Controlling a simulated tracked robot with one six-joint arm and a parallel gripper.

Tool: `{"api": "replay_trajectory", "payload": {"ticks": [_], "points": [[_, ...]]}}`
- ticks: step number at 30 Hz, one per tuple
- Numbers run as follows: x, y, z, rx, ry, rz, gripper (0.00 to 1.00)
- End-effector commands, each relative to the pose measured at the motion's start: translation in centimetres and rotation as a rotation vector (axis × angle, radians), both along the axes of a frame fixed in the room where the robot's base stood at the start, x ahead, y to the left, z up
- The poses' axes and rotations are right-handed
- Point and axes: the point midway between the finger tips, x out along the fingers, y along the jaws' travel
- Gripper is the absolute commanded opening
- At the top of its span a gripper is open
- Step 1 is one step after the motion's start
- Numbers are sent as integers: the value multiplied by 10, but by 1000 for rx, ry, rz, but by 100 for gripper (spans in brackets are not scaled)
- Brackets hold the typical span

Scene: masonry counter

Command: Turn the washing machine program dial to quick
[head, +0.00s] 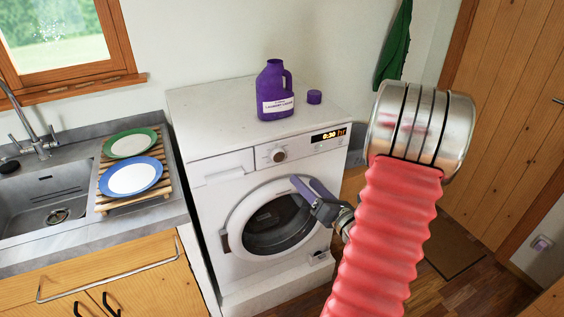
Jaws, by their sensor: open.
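The white washing machine (212,205) stands in the middle, its round door closed. Its program dial (279,156) is a round knob on the upper front panel; the marks around it are too small to read. A lit display (327,135) to the right of the dial seems to read 0:30 and a unit. My gripper (302,188) is open and empty in front of the door's upper part, below and a little right of the dial, apart from it. The red ribbed sleeve of my arm hides the area right of the machine.
A purple detergent bottle (274,92) and its purple cap (314,97) stand on the machine's top. Left are a sink (45,205) and a wooden rack with a green-rimmed plate (130,143) and a blue-rimmed plate (132,178). The space before the dial looks clear.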

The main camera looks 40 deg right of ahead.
Motion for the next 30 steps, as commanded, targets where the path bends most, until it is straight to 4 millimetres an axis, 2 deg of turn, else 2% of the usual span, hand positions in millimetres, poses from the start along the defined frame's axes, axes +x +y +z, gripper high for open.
{"api": "replay_trajectory", "payload": {"ticks": [8, 14, 20, 30], "points": [[1, 0, 0, 1, 1, 0, 57], [9, -1, 0, 1, 2, 2, 57], [32, -4, 0, 3, 1, 3, 57], [82, -13, 0, 2, 1, 3, 57]]}}
